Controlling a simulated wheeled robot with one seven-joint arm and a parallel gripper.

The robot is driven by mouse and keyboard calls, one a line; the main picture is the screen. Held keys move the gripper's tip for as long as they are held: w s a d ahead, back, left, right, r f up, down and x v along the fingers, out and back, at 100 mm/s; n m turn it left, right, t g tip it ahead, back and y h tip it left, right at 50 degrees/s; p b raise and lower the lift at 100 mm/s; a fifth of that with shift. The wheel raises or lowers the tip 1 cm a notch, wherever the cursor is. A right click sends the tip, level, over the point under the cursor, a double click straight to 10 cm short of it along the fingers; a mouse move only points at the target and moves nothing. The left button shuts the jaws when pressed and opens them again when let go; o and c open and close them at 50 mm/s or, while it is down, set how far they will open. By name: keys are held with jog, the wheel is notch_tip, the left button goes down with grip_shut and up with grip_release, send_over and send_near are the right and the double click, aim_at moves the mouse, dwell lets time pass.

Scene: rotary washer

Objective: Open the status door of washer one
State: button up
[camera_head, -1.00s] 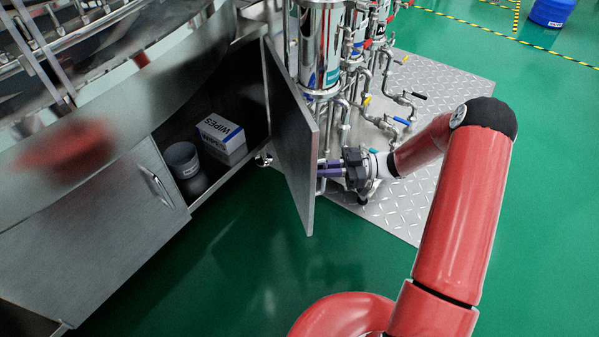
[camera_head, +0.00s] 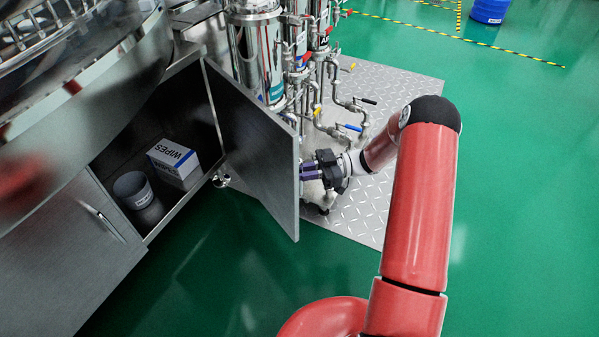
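A grey metal cabinet door (camera_head: 255,140) of the washer (camera_head: 60,265) stands swung well open, with its inner face towards me. The dark compartment behind its opening shows a white WIPES box (camera_head: 175,163) and a grey canister (camera_head: 137,197). My gripper (camera_head: 305,173) is at the right, outer side of this door, close to its free edge. The purple fingers are partly hidden by the door. I cannot tell whether they hold the door's handle, which is out of sight.
Steel filter columns (camera_head: 255,55) and pipes with valves (camera_head: 340,115) stand behind the door on a diamond-plate platform (camera_head: 400,110). A second cabinet door with a handle (camera_head: 102,220) is shut at the left. Green floor (camera_head: 220,270) is clear in front.

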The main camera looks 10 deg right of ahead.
jog(key=shift+o, duration=1.1)
jog(key=d, duration=0.7)
jog(key=shift+w+d, duration=0.25)
jog(key=shift+d, duration=0.15)
